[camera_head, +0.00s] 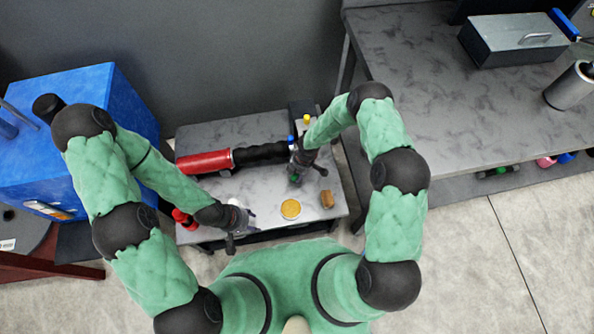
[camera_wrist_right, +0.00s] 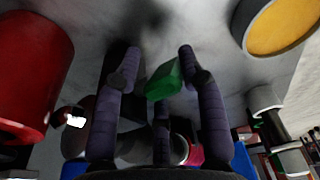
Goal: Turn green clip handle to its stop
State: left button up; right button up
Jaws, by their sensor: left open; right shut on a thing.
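The green clip handle (camera_wrist_right: 163,80) is a small green block between the fingers of my right gripper (camera_wrist_right: 159,66) in the right wrist view. My right gripper is shut on it. In the head view this gripper (camera_head: 305,168) is at the right part of the small grey table, and only a bit of green (camera_head: 294,178) shows below its fingers. How far the handle is turned cannot be told. My left gripper (camera_head: 234,236) is open and apart from the handle, by the table's front left edge.
A red cylinder (camera_head: 204,162) with a black part lies at the back of the small table (camera_head: 255,192). A yellow-topped round tin (camera_head: 290,209) and a brown block (camera_head: 327,199) stand near its front. A blue cabinet (camera_head: 115,95) is left; a larger grey table (camera_head: 430,110) is right.

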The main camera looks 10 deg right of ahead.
jog(key=shift+s+a+f+y+p, duration=0.15)
jog(key=shift+s+p, duration=0.1)
jog(key=shift+s, duration=0.15)
jog(key=shift+s+a+f+y+p, duration=0.1)
jog(key=shift+s+y+p, duration=0.1)
jog(key=shift+s, duration=0.2)
jog(key=o, duration=0.9)
jog(key=shift+w+d+r, duration=0.1)
jog(key=shift+w+r, duration=0.05)
jog(key=shift+w, duration=0.15)
jog(key=shift+w+d+r, duration=0.1)
jog(key=shift+r, duration=0.15)
jog(key=v, duration=1.1)
jog(key=shift+r, duration=0.2)
